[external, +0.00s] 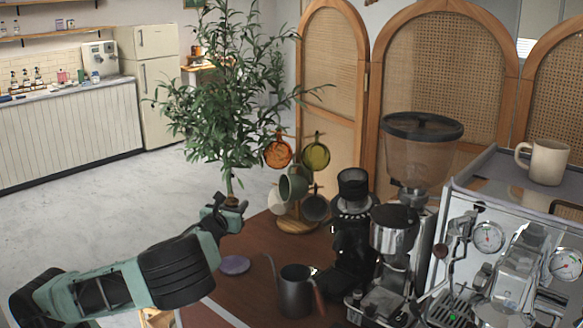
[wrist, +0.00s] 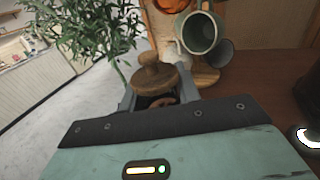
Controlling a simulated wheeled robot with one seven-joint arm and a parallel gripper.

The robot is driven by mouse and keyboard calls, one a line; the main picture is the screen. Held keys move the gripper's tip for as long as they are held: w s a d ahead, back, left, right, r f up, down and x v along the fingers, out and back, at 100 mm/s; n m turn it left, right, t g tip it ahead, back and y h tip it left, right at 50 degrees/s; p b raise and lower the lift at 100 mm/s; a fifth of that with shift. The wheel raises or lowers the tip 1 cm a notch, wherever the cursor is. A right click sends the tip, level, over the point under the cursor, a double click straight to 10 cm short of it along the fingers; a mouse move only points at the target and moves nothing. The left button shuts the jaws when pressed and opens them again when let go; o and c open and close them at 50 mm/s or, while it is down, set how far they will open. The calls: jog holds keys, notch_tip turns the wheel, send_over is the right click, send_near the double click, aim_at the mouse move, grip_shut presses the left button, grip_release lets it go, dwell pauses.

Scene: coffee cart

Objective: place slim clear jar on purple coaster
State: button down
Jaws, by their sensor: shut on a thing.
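The purple coaster (external: 235,265) lies flat on the brown table, below and slightly right of my gripper (external: 232,213) in the external view. My gripper (wrist: 158,97) is shut on the slim clear jar, whose round wooden lid (wrist: 158,74) with a knob shows between the fingers in the wrist view. Something brown shows below the lid. Most of the jar's body is hidden by my gripper. In the external view the jar is too small and covered to make out clearly. The coaster cannot be seen in the wrist view.
A dark kettle (external: 295,292) stands right of the coaster. A wooden mug tree (external: 297,226) with several mugs stands behind. Black grinders (external: 352,240) and an espresso machine (external: 500,265) fill the right. A leafy plant (external: 225,95) rises behind my gripper.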

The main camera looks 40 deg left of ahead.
jog(key=s+a+n+y, duration=0.1)
jog(key=s+a, duration=0.1)
send_over(230, 256)
jog(key=shift+g, duration=0.3)
jog(key=shift+f+b, duration=0.45)
jog(key=shift+f, duration=4.35)
jog(key=shift+f, duration=0.2)
jog(key=c, duration=1)
grip_release()
jog(key=shift+r, duration=0.2)
